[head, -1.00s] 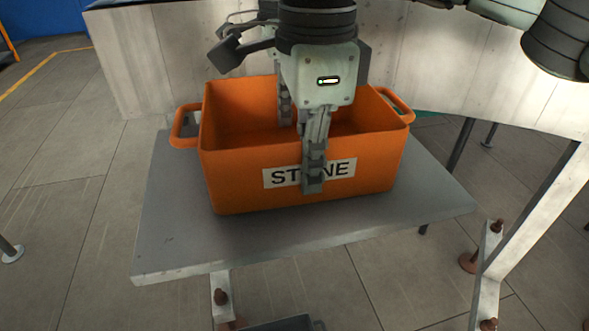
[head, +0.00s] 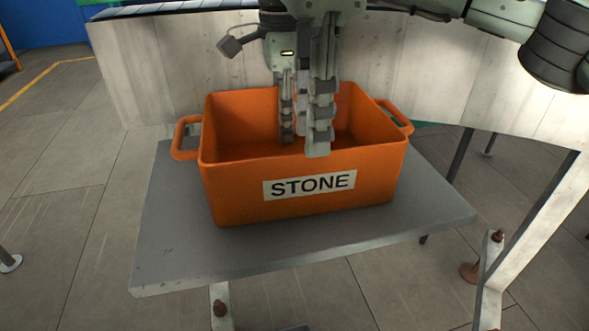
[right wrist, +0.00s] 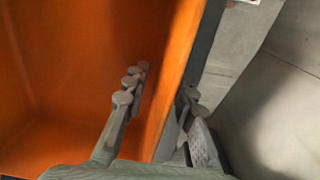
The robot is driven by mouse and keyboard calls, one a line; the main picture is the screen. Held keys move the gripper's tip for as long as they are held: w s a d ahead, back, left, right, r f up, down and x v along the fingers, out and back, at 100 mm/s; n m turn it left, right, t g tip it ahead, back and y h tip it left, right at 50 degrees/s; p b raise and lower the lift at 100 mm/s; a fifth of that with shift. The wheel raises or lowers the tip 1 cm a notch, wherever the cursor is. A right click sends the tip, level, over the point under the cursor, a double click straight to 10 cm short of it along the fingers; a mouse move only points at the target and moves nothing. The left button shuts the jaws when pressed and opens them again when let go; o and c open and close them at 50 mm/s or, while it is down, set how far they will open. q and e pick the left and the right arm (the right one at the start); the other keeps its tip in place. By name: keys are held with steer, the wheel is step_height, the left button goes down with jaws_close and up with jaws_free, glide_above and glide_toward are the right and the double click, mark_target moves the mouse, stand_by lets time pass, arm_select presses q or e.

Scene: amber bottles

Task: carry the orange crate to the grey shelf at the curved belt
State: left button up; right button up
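The orange crate (head: 240,205), labelled STONE, stands upright on the grey shelf (head: 170,255) beside the curved belt (head: 440,75). The crate looks empty where I can see inside. My right gripper (head: 302,148) is open above the middle of its front wall. One finger is over the crate's inside and the other is at the front rim, its tip just overlapping the rim in the head view. In the right wrist view the fingers (right wrist: 155,105) stand apart on either side of the orange wall (right wrist: 178,80). My left gripper is not in view.
The belt's pale side wall stands close behind the crate. Grey shelf surface is bare in front of the crate and at both sides. A metal leg (head: 520,230) stands at the right. Tiled floor (head: 60,200) is open at the left.

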arm_select(q)
step_height(320, 180, up, 3)
steer(key=shift+r, duration=0.35)
arm_select(e)
steer(key=shift+r, duration=0.15)
step_height(320, 180, up, 12)
steer(key=shift+f, duration=0.15)
